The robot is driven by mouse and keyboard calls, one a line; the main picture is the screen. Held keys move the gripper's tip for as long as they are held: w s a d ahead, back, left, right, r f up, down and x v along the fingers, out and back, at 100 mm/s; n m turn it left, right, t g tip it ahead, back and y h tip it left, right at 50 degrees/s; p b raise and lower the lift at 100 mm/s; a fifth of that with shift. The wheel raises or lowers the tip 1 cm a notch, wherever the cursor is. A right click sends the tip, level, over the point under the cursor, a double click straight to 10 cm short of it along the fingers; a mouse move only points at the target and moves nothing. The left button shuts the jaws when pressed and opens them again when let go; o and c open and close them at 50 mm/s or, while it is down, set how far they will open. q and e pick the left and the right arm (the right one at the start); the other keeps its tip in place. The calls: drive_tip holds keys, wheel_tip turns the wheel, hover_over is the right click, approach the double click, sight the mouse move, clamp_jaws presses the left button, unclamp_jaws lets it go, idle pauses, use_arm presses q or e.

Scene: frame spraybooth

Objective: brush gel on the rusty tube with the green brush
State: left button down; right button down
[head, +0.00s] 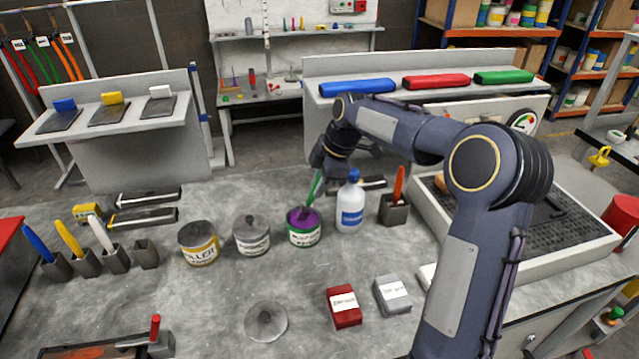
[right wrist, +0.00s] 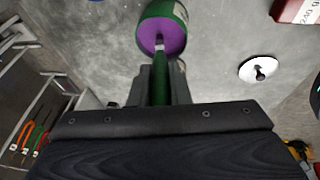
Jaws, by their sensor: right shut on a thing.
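My right gripper (head: 322,162) is shut on the green brush (head: 315,188) and holds it slightly tilted, bristle end down. The brush also shows in the right wrist view (right wrist: 159,88), between the fingers. Its lower end is at the open top of a green-labelled tin with purple gel (head: 303,234); the tin also shows in the right wrist view (right wrist: 163,27). I cannot tell how deep the bristles are in the gel. I cannot make out the rusty tube for certain; a small orange-brown piece (head: 440,182) shows at the tray, partly behind my arm. My left gripper is out of view.
A white-and-blue bottle (head: 350,205) stands just right of the gel tin. A grey tin (head: 251,236) and a filler tin (head: 199,243) stand left. An orange-handled tool stands in a holder (head: 393,211). A grated tray (head: 608,237) fills the right side.

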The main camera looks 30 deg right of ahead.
drive_tip(key=shift+r+p, duration=2.8)
drive_tip(key=shift+r, duration=0.75)
drive_tip(key=shift+f, duration=0.1)
